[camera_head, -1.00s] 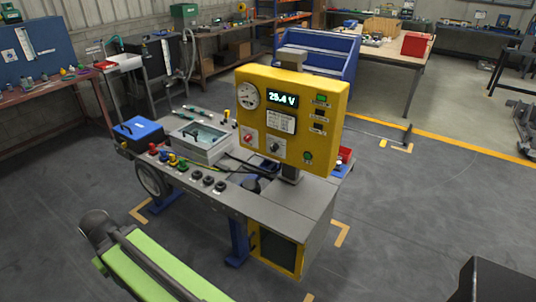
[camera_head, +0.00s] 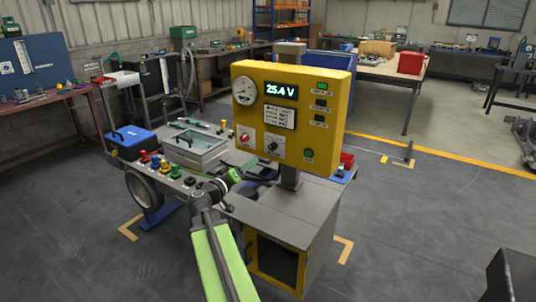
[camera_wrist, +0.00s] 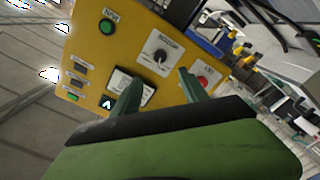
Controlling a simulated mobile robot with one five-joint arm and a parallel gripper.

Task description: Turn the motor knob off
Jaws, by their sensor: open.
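The yellow control panel (camera_head: 290,120) stands on a post above the grey bench. Its black knob (camera_head: 272,145) sits on a pale plate at the lower middle, beside a red button (camera_head: 245,138). The display reads about 25.4 V. In the wrist view the panel is turned, and the black knob (camera_wrist: 159,57) with its pale pointer lies ahead of my gripper (camera_wrist: 160,84). My two green fingers are apart with nothing between them. The knob shows beyond the gap, apart from the fingers. The red button (camera_wrist: 202,81) is partly hidden by the right finger.
A green button (camera_wrist: 106,27) and several dark switches (camera_wrist: 78,82) are also on the panel. A clear-lidded box (camera_head: 195,145) and several coloured terminals (camera_head: 155,160) are on the bench. A blue box (camera_head: 130,140) stands left.

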